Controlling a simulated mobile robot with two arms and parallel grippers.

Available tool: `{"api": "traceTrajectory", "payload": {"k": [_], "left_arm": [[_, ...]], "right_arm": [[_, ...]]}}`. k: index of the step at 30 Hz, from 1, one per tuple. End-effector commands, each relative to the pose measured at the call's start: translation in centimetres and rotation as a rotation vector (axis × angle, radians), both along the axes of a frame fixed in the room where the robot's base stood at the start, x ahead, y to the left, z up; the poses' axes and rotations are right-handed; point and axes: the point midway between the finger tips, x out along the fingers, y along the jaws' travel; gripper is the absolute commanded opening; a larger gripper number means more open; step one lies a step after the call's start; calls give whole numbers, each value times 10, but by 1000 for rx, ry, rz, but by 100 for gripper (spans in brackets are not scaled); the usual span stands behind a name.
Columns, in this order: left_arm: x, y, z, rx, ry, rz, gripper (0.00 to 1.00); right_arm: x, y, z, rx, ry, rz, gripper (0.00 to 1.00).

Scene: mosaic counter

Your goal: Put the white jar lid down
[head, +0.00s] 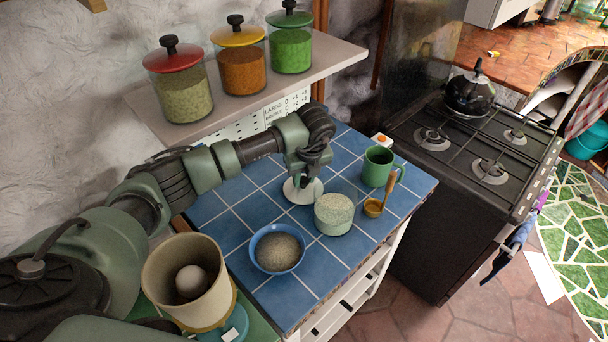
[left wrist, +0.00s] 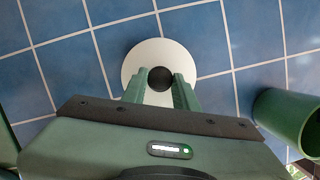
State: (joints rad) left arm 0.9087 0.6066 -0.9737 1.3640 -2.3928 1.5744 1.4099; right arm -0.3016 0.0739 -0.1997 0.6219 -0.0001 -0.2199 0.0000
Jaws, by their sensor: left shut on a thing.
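The white jar lid (head: 295,195) is a round disc with a dark knob, at or just above the blue tiles near the back of the counter. I cannot tell whether it touches them. My left gripper (head: 304,181) points down and is shut on the knob. The left wrist view shows the lid (left wrist: 145,57) flat under the fingers (left wrist: 160,88), which sit on either side of the dark knob. A short jar (head: 334,222) with pale grainy contents stands open, just right of and in front of the lid. My right gripper is not in view.
A blue bowl (head: 264,262) of grain stands at the front. A green mug (head: 377,167) and a small brown cup (head: 373,208) with a wooden handle stand to the right. Three lidded jars stand on the shelf (head: 320,60) above. Bare tiles (head: 222,208) lie left of the lid.

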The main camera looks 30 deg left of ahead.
Motion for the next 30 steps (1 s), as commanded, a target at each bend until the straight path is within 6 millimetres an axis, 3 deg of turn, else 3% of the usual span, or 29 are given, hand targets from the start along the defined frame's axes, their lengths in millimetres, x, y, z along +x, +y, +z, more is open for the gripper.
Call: {"api": "traceTrajectory", "payload": {"k": [12, 13, 15, 24, 30], "left_arm": [[0, 0, -8, 0, -1, 0, 0], [0, 0, -6, -1, -1, 0, 37], [0, 0, -6, 0, 0, 0, 51], [0, 0, -4, 0, 0, 0, 51], [-1, -4, 12, 0, -6, -1, 51]], "right_arm": [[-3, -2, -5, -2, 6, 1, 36], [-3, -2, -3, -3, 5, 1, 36], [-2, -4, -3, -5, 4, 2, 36], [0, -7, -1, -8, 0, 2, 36], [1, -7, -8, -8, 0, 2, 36]]}}
